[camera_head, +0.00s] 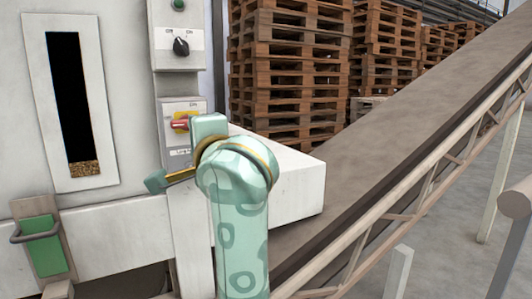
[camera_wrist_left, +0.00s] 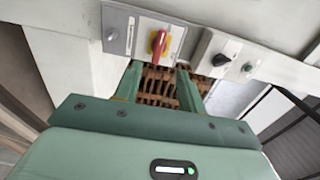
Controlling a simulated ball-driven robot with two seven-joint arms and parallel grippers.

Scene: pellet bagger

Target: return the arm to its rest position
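My left arm rises from the bottom middle of the head view, mottled pale green, and bends at a rounded joint in front of the machine. My left gripper (camera_wrist_left: 158,72) shows in the left wrist view with its two green fingers apart and nothing between them but distant pallets. The red rotary switch on its yellow plate (camera_head: 180,123) is close to the hand in the head view. In the left wrist view the red switch (camera_wrist_left: 158,43) is just beyond the fingertips; I cannot tell whether they touch it. My right gripper is in neither view.
A black selector knob (camera_head: 181,46) sits above the red switch on the pale machine. A sight window (camera_head: 73,100) shows pellets at its bottom. A green-backed handle (camera_head: 45,245) is at lower left. A conveyor belt (camera_head: 420,100) slopes up rightward. Pallet stacks (camera_head: 290,75) stand behind.

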